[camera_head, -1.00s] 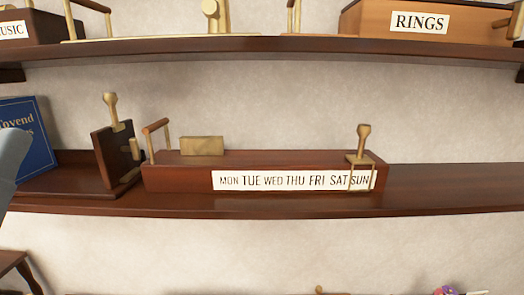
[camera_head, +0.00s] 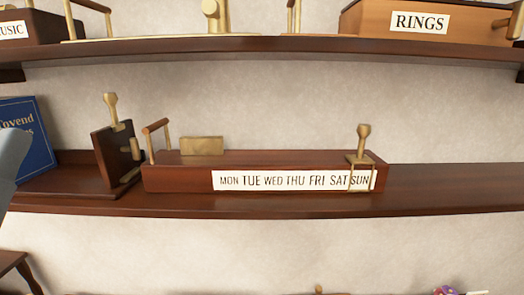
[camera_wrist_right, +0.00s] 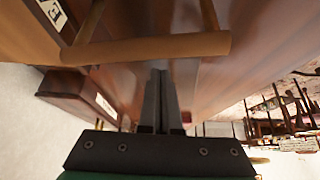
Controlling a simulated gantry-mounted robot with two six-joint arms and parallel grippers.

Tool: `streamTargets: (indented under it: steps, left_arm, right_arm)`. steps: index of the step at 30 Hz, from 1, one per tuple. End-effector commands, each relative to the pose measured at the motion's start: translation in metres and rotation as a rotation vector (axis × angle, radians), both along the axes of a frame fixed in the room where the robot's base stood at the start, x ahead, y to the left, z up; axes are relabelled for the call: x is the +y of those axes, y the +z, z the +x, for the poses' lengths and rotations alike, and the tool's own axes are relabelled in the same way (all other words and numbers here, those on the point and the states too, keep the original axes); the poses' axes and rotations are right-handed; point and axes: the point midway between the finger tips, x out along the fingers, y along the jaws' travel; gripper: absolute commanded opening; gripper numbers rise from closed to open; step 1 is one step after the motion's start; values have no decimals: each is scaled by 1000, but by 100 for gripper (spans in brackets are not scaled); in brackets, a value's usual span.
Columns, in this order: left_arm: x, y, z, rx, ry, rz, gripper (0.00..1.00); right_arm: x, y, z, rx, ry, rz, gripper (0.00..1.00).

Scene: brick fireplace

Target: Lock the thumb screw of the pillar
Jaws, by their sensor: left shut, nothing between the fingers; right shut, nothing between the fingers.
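I cannot tell for certain which piece is the pillar. A dark wooden upright (camera_head: 115,155) stands at the left of the middle shelf, with a brass thumb-screw-like knob (camera_head: 110,108) on top. A brass post with a round knob (camera_head: 214,12) stands on the upper shelf, cut off by the top edge. A grey part of my left gripper (camera_head: 12,152) shows at the left edge of the head view; it is shut and empty. My right gripper (camera_wrist_right: 161,95) is shut and empty in the right wrist view, close to a wooden handle bar (camera_wrist_right: 145,48).
A long wooden box with a weekday strip (camera_head: 290,181) sits on the middle shelf, with a brass slider (camera_head: 363,145) at SUN. A blue book (camera_head: 25,140) leans at the left. A RINGS box (camera_head: 425,22) is on the upper shelf. The middle shelf's right end is clear.

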Motion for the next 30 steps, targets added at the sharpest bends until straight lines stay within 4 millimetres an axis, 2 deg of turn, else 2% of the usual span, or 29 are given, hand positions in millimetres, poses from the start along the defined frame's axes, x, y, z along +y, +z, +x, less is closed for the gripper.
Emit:
streamTargets:
  steps: [30]
  left_arm:
    - [0,-10,0,0,0,0,0]
  right_arm:
    - [0,-17,0,0,0,0,0]
